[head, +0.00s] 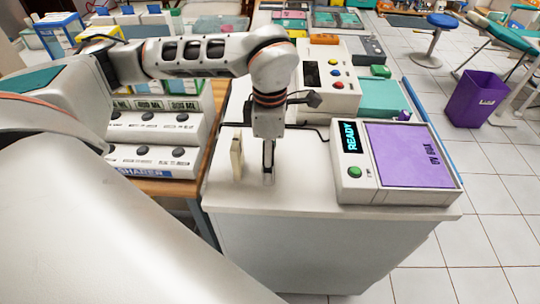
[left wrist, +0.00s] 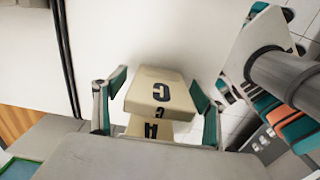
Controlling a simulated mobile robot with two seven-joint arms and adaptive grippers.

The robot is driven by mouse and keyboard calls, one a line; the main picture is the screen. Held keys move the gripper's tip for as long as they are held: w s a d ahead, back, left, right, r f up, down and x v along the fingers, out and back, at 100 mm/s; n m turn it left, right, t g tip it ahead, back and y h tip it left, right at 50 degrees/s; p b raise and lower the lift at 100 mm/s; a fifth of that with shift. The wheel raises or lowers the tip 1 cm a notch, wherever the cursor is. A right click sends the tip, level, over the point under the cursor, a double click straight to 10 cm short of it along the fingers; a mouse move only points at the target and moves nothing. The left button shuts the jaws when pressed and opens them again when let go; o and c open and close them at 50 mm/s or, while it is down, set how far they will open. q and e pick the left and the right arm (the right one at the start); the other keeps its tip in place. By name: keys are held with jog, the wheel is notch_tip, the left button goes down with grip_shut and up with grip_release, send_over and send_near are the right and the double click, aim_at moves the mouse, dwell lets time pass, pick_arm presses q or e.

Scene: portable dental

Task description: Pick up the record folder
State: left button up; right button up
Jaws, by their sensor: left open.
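The record folder (head: 237,157) appears to be the thin cream block standing upright on the white cabinet top. My left gripper (head: 268,175) points down over the cabinet top, just right of the folder in the head view. In the left wrist view my left gripper (left wrist: 160,88) is open, its teal-padded fingers apart on either side of the folder in the picture. I cannot tell any contact. My right gripper is not in view.
A device with a purple panel and READY display (head: 398,165) stands right on the cabinet. A white machine with coloured buttons (head: 328,75) is behind. Dispensers with black knobs (head: 160,135) stand at left. A purple bin (head: 476,100) is on the floor. The front cabinet top (head: 300,192) is clear.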

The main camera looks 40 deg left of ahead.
pick_arm(q)
jog(key=c, duration=1.2)
jog(key=shift+r, duration=0.1)
